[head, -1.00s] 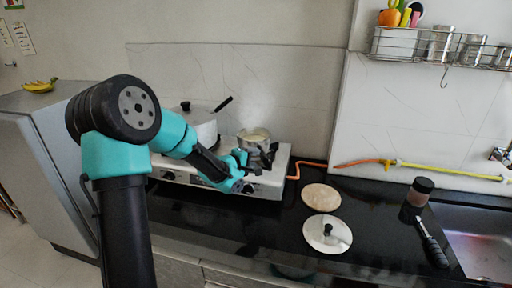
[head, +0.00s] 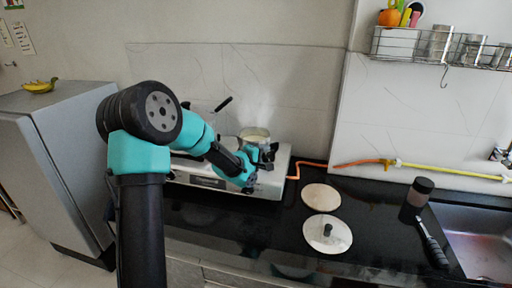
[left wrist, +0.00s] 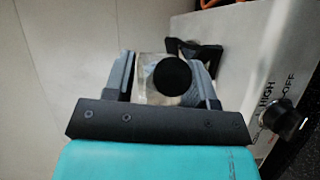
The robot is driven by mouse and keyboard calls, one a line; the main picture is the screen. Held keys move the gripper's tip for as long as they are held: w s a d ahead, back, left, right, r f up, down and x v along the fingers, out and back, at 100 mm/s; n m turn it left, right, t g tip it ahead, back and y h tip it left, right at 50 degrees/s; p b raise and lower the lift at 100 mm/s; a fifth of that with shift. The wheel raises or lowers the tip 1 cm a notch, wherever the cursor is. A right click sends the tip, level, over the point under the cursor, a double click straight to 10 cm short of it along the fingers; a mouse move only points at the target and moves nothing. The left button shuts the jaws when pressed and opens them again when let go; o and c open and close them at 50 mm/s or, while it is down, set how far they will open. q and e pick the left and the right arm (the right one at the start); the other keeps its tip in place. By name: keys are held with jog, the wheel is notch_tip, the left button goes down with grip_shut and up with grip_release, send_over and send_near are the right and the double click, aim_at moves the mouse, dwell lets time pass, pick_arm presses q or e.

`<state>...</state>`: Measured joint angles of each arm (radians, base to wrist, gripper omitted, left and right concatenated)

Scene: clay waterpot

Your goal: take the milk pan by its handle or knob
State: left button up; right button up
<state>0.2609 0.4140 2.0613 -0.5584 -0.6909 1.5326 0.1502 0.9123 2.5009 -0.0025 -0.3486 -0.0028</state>
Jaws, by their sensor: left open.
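The milk pan (head: 254,133) is a small metal pan with pale content, standing on the stove (head: 207,181). My left gripper (head: 268,154) is at the pan's near right side in the head view and hides part of it. In the left wrist view the left gripper (left wrist: 168,72) is open, with one finger on each side of a round black end (left wrist: 172,77), which looks like the pan's handle seen end-on. The pan's shiny side (left wrist: 146,72) shows behind it. I cannot tell whether the fingers touch it. My right gripper is not in view.
A larger pot's black handle (head: 223,103) shows behind my left arm; the arm hides most of that pot. A black stove knob (left wrist: 283,118) lies right of the gripper. A wooden disc (head: 321,197) and a knobbed lid (head: 316,243) lie on the counter.

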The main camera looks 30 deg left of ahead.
pick_arm(q)
jog(key=shift+c, duration=0.4)
grip_shut()
jog(key=shift+r, duration=0.1)
